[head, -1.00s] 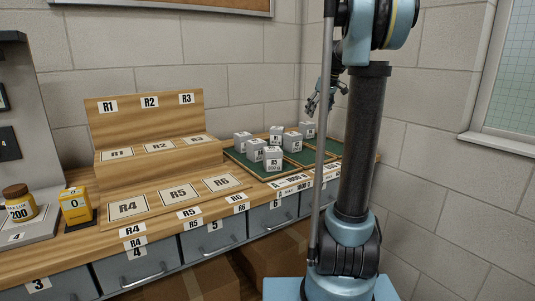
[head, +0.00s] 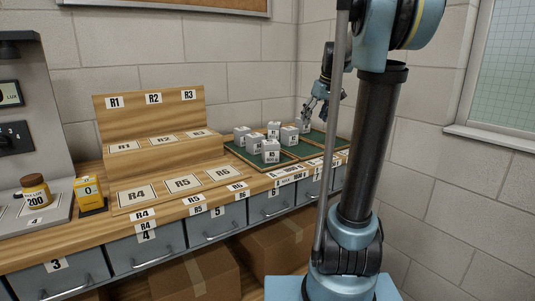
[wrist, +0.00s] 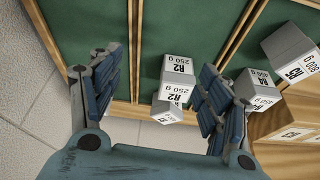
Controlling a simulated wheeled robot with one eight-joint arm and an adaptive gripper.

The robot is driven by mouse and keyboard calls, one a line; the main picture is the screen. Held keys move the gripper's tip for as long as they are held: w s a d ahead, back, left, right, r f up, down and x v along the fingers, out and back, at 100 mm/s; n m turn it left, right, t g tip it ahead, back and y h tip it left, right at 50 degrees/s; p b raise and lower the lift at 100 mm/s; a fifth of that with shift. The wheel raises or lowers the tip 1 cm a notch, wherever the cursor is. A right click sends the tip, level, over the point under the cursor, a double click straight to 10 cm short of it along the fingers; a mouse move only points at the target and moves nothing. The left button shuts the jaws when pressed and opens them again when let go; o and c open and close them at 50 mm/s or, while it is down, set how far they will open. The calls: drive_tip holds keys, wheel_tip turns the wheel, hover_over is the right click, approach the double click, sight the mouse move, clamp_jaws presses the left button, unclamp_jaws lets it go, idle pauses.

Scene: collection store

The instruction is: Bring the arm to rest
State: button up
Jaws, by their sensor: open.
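My gripper (head: 318,104) is above the right part of the bench, over the far end of the green trays. In the wrist view my gripper (wrist: 160,100) has its two blue fingers spread wide. A white block marked R2 250 g (wrist: 176,80) shows between the fingers and below them, apart from both, standing with the other blocks. A block marked R4 250 g (wrist: 258,88) shows just beside the right finger. Nothing is held. My arm rises in front of the bench's right end and hides part of it.
White labelled blocks (head: 271,152) stand on green trays (head: 303,151). An empty wooden stepped rack (head: 148,118) with plates R1 to R6 is to the left. A yellow box (head: 89,194) and a jar (head: 35,190) stand at far left. Cardboard boxes (head: 195,277) sit below the drawers.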

drive_tip(key=s+f+m, duration=0.1)
drive_tip(key=s+f, duration=0.7)
drive_tip(key=s, duration=0.4)
drive_tip(key=s+f+m+h, duration=0.1)
drive_tip(key=s+f+m, duration=0.1)
drive_tip(key=s+f, duration=0.6)
drive_tip(key=s+f+m+g+h, duration=0.1)
drive_tip(key=s+f+m, duration=0.1)
drive_tip(key=s+f, duration=0.7)
drive_tip(key=s, duration=0.6)
drive_tip(key=shift+s+a, duration=0.3)
drive_tip(key=shift+a, duration=0.1)
